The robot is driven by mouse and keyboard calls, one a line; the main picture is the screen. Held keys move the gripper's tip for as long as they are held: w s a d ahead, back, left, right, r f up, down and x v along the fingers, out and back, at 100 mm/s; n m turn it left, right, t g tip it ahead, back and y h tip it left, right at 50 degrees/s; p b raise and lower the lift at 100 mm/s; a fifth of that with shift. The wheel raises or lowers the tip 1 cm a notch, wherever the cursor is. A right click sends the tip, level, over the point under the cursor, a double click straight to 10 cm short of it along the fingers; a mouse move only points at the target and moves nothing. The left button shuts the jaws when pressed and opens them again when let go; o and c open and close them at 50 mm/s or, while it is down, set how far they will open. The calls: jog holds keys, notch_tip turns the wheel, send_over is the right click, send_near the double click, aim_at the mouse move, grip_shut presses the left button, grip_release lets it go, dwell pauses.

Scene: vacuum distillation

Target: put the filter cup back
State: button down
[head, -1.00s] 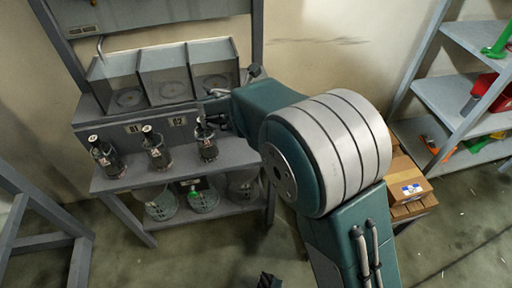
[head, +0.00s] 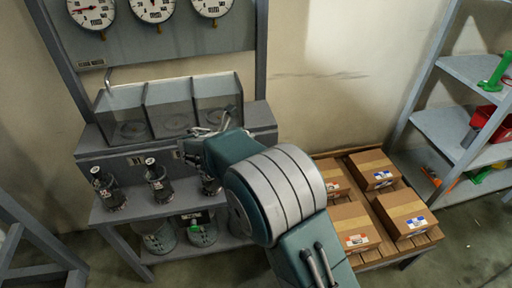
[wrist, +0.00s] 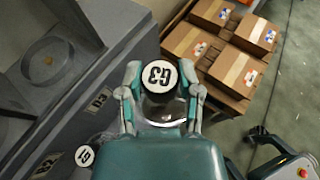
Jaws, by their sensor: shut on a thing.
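In the wrist view a cup with a black cap and a white disc marked G3 (wrist: 160,78) sits between the two fingers of my gripper (wrist: 160,70). The fingers are shut on it from both sides, and clear glass shows below the cap. In the head view my gripper (head: 193,148) is at the right front of the bench. The dark cup (head: 209,185) below it is mostly hidden by my arm. I cannot tell whether it touches the shelf. Two similar cups, left (head: 107,188) and middle (head: 158,182), stand upright on the front shelf (head: 132,208).
Three open clear-walled compartments (head: 170,108) stand on the bench, below round gauges (head: 152,10). Cardboard boxes (head: 408,212) lie on a pallet at right, near a shelf rack (head: 445,130). Open floor lies at far right.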

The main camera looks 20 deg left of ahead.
jog(key=w+d+f, duration=0.2)
jog(key=w+f, duration=0.5)
jog(key=f, duration=0.2)
jog(key=shift+f, duration=0.35)
jog(key=shift+c, duration=1.4)
grip_release()
jog(key=shift+f, duration=0.2)
